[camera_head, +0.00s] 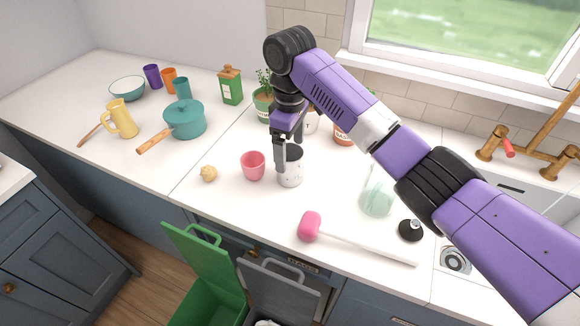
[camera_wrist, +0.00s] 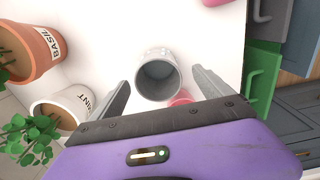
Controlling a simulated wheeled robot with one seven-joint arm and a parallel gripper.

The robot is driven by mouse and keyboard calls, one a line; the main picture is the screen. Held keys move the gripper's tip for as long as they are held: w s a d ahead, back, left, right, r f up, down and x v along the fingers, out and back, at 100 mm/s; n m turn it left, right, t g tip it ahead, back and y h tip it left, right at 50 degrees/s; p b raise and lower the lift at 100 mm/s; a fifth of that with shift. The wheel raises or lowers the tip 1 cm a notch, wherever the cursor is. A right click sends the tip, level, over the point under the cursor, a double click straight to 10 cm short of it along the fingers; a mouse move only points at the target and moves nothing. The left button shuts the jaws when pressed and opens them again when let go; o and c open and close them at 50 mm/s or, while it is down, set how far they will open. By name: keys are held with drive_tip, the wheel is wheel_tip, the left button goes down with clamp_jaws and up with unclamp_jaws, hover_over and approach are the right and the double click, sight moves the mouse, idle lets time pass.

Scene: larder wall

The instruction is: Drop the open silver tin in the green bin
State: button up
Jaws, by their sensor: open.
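The open silver tin (camera_head: 290,172) stands upright on the white counter, beside a pink cup (camera_head: 253,166). In the wrist view the tin (camera_wrist: 158,75) shows its dark open top between my two fingers. My gripper (camera_head: 289,158) points down at the tin with its fingers apart, and the wrist view shows the open gripper (camera_wrist: 163,92) too. I cannot tell whether a finger touches the tin. The green bin (camera_head: 207,290) is below the counter front, pulled out with its green lid (camera_head: 204,262) raised.
A grey bin (camera_head: 278,290) stands right of the green one, with pale contents. A pink-headed mallet (camera_head: 311,227), a ginger-like lump (camera_head: 209,173) and a glass jar (camera_head: 377,197) lie or stand nearby. Potted herbs (camera_wrist: 30,50) stand behind the tin.

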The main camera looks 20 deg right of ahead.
sight(290, 158)
drive_tip(key=shift+w+f+p, duration=0.15)
drive_tip(key=shift+f+p, duration=0.3)
drive_tip(key=shift+f, duration=1.8)
drive_tip(key=c, duration=1.7)
drive_tip(key=shift+o, duration=0.2)
drive_tip(key=shift+r, duration=0.25)
